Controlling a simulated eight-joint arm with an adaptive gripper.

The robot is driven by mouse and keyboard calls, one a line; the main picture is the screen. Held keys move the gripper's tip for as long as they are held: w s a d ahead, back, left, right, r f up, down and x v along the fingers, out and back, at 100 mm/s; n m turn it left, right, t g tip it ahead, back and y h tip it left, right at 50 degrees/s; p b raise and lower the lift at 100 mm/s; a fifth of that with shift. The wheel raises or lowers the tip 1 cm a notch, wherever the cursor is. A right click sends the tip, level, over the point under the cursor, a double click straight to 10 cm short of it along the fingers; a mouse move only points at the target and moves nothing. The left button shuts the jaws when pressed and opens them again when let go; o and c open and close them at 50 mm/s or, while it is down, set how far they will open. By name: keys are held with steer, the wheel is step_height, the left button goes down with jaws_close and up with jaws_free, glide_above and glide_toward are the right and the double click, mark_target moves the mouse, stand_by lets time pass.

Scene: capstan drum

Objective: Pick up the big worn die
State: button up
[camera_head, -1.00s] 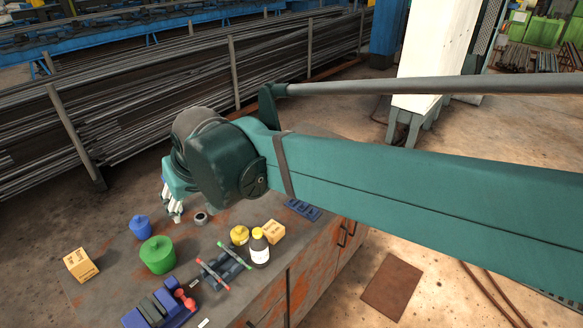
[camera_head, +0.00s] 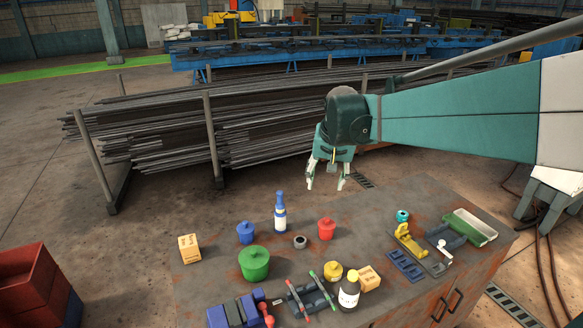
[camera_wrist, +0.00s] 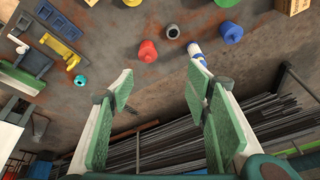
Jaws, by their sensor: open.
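A dark grey ring with a hole through it (camera_head: 300,242), which looks like the big worn die, lies flat on the rusty workbench (camera_head: 210,290). It also shows near the top middle of the wrist view (camera_wrist: 173,32). A smaller teal ring (camera_head: 402,215) sits farther right on the bench and at the left in the wrist view (camera_wrist: 80,81). My gripper (camera_head: 326,184) is open and empty, hanging above the bench's back edge, apart from the grey ring. Its green-padded fingers (camera_wrist: 160,88) are spread in the wrist view, with nothing between them.
A blue bottle (camera_head: 280,213) and a red lidded pot (camera_head: 326,229) stand close to either side of the ring. A blue pot (camera_head: 245,232), a green pot (camera_head: 254,263) and a vise (camera_head: 238,311) are nearby. A rack of rods (camera_head: 160,130) stands behind the bench.

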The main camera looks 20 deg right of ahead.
steer(key=w+d+f+m, duration=0.1)
steer(key=w+d+f, duration=0.15)
steer(key=d, duration=0.25)
steer(key=w+d+f+m+g, duration=0.1)
steer(key=w+d, duration=0.2)
steer(key=d, duration=0.2)
steer(key=w+d+f+m, duration=0.1)
steer(key=w+d, duration=0.1)
steer(key=d, duration=0.2)
steer(key=m+g+y, duration=0.1)
steer(key=m+g, duration=0.2)
steer(key=m, duration=0.4)
glide_toward(402, 216)
steer(key=w+d+f, duration=0.1)
steer(key=w+d, duration=0.1)
steer(key=shift+s+d+f, duration=0.1)
steer(key=shift+s+f, duration=0.15)
steer(key=shift+f, duration=1.3)
